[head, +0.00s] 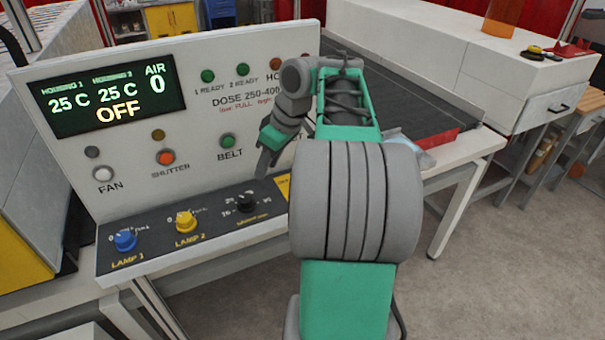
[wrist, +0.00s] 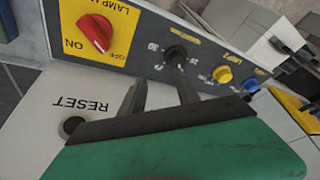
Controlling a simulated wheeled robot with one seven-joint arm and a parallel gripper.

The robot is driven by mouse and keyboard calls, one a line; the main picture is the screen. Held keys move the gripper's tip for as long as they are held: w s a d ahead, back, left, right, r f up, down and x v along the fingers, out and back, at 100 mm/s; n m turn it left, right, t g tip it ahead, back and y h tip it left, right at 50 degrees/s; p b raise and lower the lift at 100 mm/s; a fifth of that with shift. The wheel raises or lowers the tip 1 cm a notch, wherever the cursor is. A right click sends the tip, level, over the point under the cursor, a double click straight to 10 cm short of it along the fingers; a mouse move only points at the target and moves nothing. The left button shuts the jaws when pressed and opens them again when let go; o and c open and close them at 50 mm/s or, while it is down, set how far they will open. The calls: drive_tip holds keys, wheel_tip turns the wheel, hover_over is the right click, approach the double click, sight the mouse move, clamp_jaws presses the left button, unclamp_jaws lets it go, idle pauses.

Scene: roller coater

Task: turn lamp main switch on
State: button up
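The lamp main switch is a red knob (wrist: 95,33) on a yellow plate in the wrist view. The plate shows upside down, with ON at the knob's lower left and OFF at its lower right. The knob's ridge runs diagonally, its lower end towards the OFF side. My gripper (wrist: 158,72) has its two fingers apart with nothing between them, off to the right of the knob, near a black dial (wrist: 174,54). In the head view my gripper (head: 264,165) is over the panel; my arm hides the switch, leaving only a sliver of yellow plate (head: 283,186).
The blue LAMP 1 knob (head: 124,240), yellow LAMP 2 knob (head: 185,221) and black dial (head: 247,202) line the lower panel. The display (head: 118,88) reads OFF. A RESET button (wrist: 71,126) is close to my gripper. A dark conveyor belt (head: 407,95) lies behind my arm.

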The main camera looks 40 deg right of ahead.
drive_tip(key=s+d+f+n, duration=0.15)
drive_tip(key=s+d, duration=0.35)
drive_tip(key=d, duration=0.7)
drive_tip(key=b+x, duration=0.1)
drive_tip(key=x, duration=0.2)
drive_tip(key=b+x, duration=0.1)
drive_tip(key=x, duration=0.2)
drive_tip(key=shift+w+a+f+b, duration=0.1)
drive_tip(key=shift+w+a+b, duration=0.2)
drive_tip(key=shift+b, duration=0.05)
drive_tip(key=shift+w+a+f, duration=0.1)
drive_tip(key=shift+w+f, duration=0.05)
drive_tip(key=shift+f, duration=0.2)
clamp_jaws()
